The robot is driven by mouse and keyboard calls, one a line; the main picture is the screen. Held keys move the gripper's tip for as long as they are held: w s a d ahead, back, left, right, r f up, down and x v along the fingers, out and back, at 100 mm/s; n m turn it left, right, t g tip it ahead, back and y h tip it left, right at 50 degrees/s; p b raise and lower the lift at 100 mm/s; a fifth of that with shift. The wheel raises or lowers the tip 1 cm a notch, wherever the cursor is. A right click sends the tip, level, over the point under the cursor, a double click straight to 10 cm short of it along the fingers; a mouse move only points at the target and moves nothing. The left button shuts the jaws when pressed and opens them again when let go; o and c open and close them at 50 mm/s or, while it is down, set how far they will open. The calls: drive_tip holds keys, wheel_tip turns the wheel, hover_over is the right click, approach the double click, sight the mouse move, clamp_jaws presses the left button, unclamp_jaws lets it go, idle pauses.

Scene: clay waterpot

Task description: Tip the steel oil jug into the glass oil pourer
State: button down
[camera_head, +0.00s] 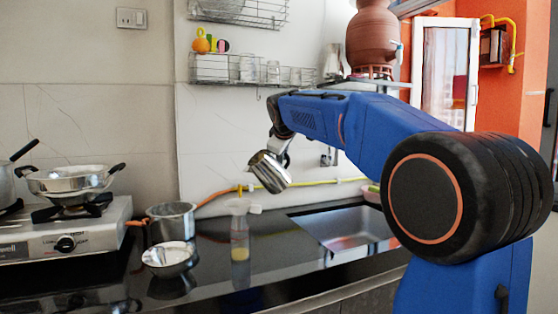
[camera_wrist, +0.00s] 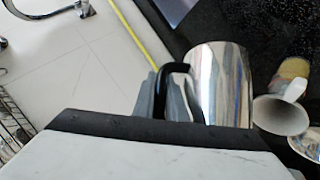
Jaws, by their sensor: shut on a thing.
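The steel oil jug (camera_head: 269,171) is shiny and hangs in the air, tilted, above the counter. My gripper (camera_head: 279,147) is shut on the jug, at its dark handle side. In the wrist view the jug (camera_wrist: 221,85) fills the middle, with the fingers (camera_wrist: 165,95) at its black handle. The glass oil pourer (camera_head: 240,240) stands upright on the black counter below and a little left of the jug, with some yellow oil at its bottom. Its pale funnel-like top (camera_wrist: 278,108) shows right of the jug in the wrist view. The jug and pourer are apart.
A steel bowl (camera_head: 170,257) and a steel pot (camera_head: 171,222) stand left of the pourer on the counter (camera_head: 215,280). The sink (camera_head: 350,228) lies to the right. A gas stove (camera_head: 65,235) with a pan (camera_head: 68,182) is far left. A yellow hose (camera_head: 320,182) runs along the wall.

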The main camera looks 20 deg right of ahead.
drive_tip(key=shift+s+a+r+n+t+h, duration=0.1)
drive_tip(key=shift+a+r+n+t+h, duration=0.1)
drive_tip(key=shift+a+r+n+h, duration=0.3)
drive_tip(key=shift+a+r+n+t+h, duration=0.2)
drive_tip(key=shift+r+h, duration=0.1)
drive_tip(key=shift+h, duration=0.4)
idle(5.6)
idle(0.4)
drive_tip(key=shift+d+r+m+y, duration=0.35)
drive_tip(key=shift+r+y, duration=0.25)
drive_tip(key=shift+r, duration=0.3)
drive_tip(key=shift+d+g, duration=0.2)
drive_tip(key=shift+g, duration=0.1)
